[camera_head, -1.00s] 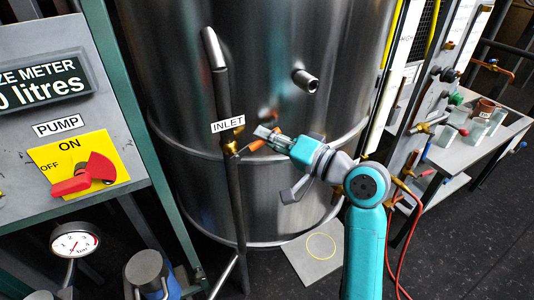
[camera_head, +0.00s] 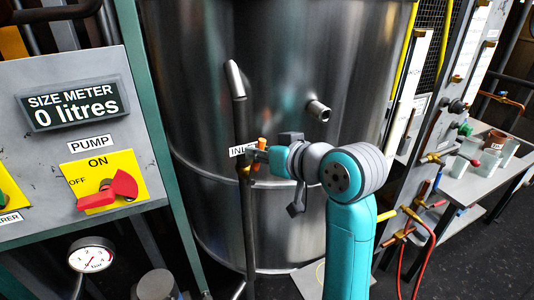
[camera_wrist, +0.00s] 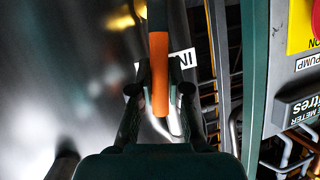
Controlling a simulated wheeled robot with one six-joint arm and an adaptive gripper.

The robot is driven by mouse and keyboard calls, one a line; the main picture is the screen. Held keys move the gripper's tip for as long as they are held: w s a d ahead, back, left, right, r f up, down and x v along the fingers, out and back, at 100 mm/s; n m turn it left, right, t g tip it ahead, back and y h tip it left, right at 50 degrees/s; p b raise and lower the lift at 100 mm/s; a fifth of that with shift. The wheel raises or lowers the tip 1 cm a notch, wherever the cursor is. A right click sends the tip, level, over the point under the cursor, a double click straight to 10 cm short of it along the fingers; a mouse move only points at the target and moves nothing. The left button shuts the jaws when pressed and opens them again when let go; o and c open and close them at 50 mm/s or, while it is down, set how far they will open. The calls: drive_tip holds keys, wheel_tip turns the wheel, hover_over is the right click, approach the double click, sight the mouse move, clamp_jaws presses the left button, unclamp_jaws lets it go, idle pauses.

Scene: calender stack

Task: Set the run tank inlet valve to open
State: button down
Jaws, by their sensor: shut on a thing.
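The inlet valve's orange handle (camera_head: 262,143) shows at the dark vertical pipe (camera_head: 241,110) in front of the steel tank. It stands roughly upright in the head view, close to the pipe's direction. The INLET label (camera_head: 237,151) is partly covered by my gripper (camera_head: 257,156). The gripper reaches in from the right and is shut on the handle. In the wrist view, the orange handle (camera_wrist: 160,95) runs between the two dark fingers of my gripper (camera_wrist: 160,78). Part of the label (camera_wrist: 181,59) shows behind it. The valve body is mostly hidden.
The steel tank (camera_head: 290,60) fills the middle behind the pipe, with a short outlet stub (camera_head: 319,111). A pump panel (camera_head: 105,185) with a red knob stands at left; its meter reads 0 litres. A bench (camera_head: 490,175) with vessels and red hoses are at right.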

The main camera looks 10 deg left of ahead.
drive_tip(key=shift+s+a+n+h, duration=0.5)
drive_tip(key=shift+a+n+h, duration=0.2)
drive_tip(key=shift+a+n, duration=0.1)
drive_tip(key=c, duration=1.1)
unclamp_jaws()
drive_tip(key=v, duration=1.2)
drive_tip(key=shift+s+f, duration=0.2)
drive_tip(key=shift+f, duration=0.1)
